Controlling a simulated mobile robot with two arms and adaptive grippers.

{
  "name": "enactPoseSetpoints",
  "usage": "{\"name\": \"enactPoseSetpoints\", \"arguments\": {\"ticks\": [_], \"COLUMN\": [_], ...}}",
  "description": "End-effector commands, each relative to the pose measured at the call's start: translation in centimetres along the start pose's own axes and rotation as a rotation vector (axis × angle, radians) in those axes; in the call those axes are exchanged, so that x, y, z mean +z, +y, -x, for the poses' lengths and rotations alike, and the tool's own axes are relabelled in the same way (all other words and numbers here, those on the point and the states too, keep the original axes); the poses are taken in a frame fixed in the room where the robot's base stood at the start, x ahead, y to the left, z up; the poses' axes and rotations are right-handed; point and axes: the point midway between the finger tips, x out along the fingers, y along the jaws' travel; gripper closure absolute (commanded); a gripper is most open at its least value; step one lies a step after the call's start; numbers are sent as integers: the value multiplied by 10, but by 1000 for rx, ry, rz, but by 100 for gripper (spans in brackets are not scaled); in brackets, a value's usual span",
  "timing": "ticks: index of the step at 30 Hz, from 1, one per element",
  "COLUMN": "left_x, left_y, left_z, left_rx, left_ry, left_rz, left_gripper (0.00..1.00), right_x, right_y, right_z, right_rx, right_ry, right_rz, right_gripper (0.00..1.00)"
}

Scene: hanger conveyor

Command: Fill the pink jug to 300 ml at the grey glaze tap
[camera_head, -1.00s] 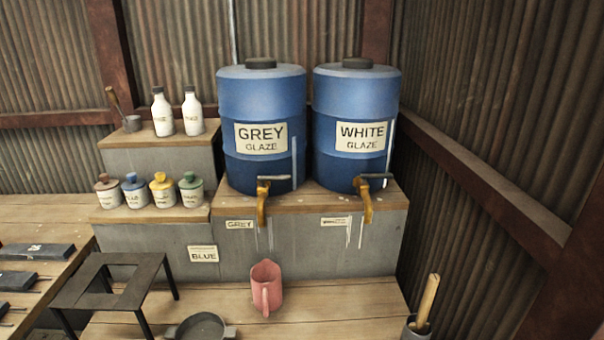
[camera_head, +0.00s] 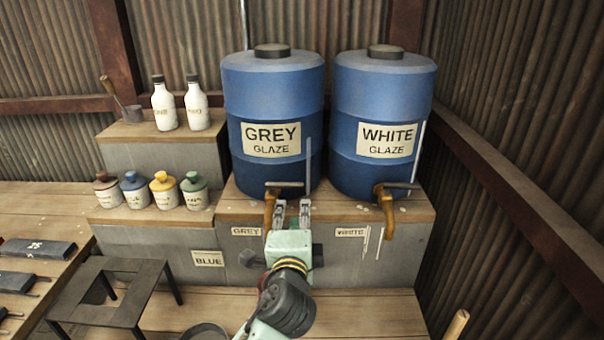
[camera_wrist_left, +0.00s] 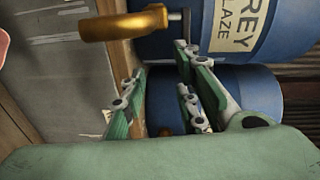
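The grey glaze drum (camera_head: 272,85) stands on the grey block, with its brass tap (camera_head: 270,212) hanging over the block's front edge. A thin dark tap lever (camera_head: 287,184) sits above the spout. My left gripper (camera_head: 292,208) is open and empty, just right of the spout and below the lever. In the left wrist view the gripper (camera_wrist_left: 160,62) is open, with the brass tap (camera_wrist_left: 122,25) just beyond its fingertips. The pink jug is hidden behind my arm in the head view. A pink sliver (camera_wrist_left: 3,46), likely the jug, shows at the wrist view's left edge. My right gripper is out of view.
The white glaze drum (camera_head: 383,90) and its tap (camera_head: 386,212) stand close to the right. Several small jars (camera_head: 150,190) and two bottles (camera_head: 180,104) are on the left steps. A dark metal stand (camera_head: 105,290) is at front left.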

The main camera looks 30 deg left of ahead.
Motion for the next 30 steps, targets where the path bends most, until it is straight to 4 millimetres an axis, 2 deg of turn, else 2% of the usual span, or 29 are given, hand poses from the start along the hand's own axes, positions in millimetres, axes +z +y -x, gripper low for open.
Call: {"name": "enactPoseSetpoints", "arguments": {"ticks": [1, 3, 7, 14, 17, 22, 30], "left_x": [-1, -1, -1, 0, 0, -1, 0], "left_y": [-12, -22, -28, -31, -32, -31, -30], "left_z": [-1, -3, -12, -48, -62, -77, -80], "left_rx": [-31, -58, -72, -69, -69, -67, -67], "left_ry": [-3, -7, -10, -11, -10, -8, -8], "left_rz": [-22, -44, -58, -57, -56, -54, -52], "left_gripper": [72, 72, 72, 72, 72, 72, 72], "right_x": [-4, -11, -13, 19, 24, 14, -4], "right_y": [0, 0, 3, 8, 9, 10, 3], "right_z": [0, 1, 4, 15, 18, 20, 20], "right_rx": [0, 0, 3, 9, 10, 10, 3], "right_ry": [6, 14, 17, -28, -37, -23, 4], "right_rz": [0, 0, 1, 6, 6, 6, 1], "right_gripper": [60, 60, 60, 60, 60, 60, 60]}}
